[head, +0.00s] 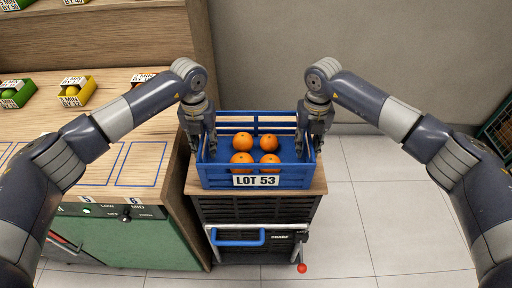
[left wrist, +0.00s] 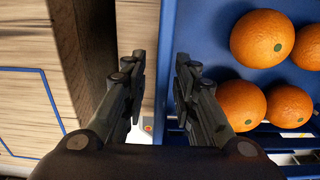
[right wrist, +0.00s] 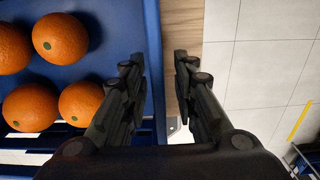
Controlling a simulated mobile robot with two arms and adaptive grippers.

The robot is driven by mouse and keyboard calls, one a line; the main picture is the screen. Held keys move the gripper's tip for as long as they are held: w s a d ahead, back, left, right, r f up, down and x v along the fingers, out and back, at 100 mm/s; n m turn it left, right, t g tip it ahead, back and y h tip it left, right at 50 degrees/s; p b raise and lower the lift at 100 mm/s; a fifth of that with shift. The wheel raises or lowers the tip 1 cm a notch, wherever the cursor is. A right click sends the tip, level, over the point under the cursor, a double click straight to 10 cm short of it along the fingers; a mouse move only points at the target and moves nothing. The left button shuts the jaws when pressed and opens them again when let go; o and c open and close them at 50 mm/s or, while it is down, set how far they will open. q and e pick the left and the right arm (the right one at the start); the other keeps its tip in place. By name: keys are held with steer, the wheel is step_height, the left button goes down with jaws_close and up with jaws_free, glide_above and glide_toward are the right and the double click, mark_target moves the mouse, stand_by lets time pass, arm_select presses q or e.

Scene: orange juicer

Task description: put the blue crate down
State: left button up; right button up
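The blue crate (head: 208,178) with a "LOT 53" label stands level over the wooden top of a small cart, and appears to rest on it. Several oranges (head: 243,141) lie inside. My left gripper (head: 210,150) is at the crate's left side, its fingers parted around the left wall (left wrist: 165,60), with a gap visible. My right gripper (head: 305,150) is at the right side, its fingers likewise parted around the right wall (right wrist: 153,60). Neither pair of fingers looks closed on the wall. The crate's underside is hidden.
The cart (head: 255,210) has a blue handle (head: 238,238) at its front. A wooden counter (head: 120,120) with small fruit boxes (head: 76,92) stands close on the left. Tiled floor (head: 370,200) is clear on the right, with a dark green crate (head: 497,125) at the far right edge.

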arm_select(q)
step_height(320, 180, up, 11)
steer(key=shift+r, duration=0.35)
arm_select(e)
steer(key=shift+r, duration=0.2)
step_height(320, 180, up, 12)
steer(key=shift+f, duration=0.15)
stand_by(0.4)
